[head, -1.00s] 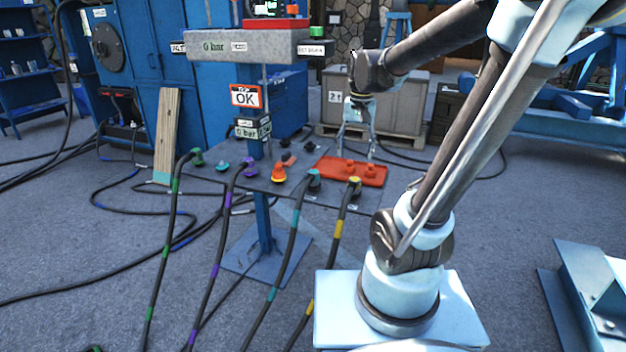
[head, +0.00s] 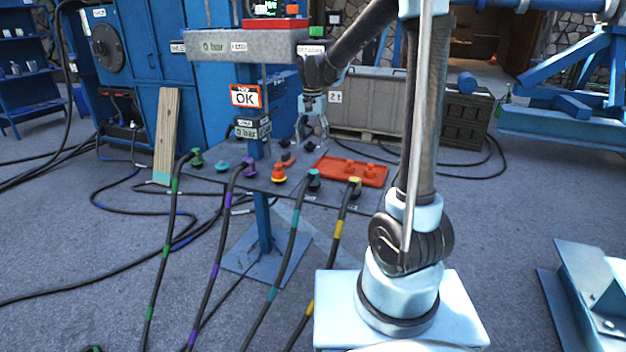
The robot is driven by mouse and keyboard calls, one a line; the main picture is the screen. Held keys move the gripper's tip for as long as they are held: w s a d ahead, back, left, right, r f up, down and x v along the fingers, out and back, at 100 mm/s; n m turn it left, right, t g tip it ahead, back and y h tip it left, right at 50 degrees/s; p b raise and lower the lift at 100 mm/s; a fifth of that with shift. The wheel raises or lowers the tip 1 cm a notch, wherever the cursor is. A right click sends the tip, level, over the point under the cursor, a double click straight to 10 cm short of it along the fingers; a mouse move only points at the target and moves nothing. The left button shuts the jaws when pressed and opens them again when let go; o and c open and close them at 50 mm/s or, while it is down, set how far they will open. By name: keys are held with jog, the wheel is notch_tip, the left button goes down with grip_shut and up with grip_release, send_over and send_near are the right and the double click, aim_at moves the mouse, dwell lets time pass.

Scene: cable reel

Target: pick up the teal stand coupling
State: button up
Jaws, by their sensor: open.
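A small teal coupling (head: 222,166) without a cable sits toward the left of the dark stand plate (head: 236,184). A second teal coupling (head: 314,178), with a teal-banded cable (head: 292,236), is at the plate's front right. I cannot tell from the view alone which is the stand coupling. My gripper (head: 312,146) points down with its fingers spread, empty, above the back right of the plate. It is apart from both teal couplings, right of the first and behind the second.
Green (head: 197,157), purple (head: 249,167), orange (head: 279,174) and yellow (head: 354,184) couplings stand on the plate. A red tray (head: 372,181) with red pieces is at the right. The post (head: 262,210) and a grey overhead beam (head: 240,45) rise near my gripper.

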aim_at(313, 172)
notch_tip(313, 172, down, 11)
jog(key=shift+d+r, duration=0.1)
jog(key=shift+w+d+f, duration=0.1)
jog(key=shift+w+f, duration=0.05)
jog(key=shift+f, duration=2.45)
jog(key=c, duration=1.3)
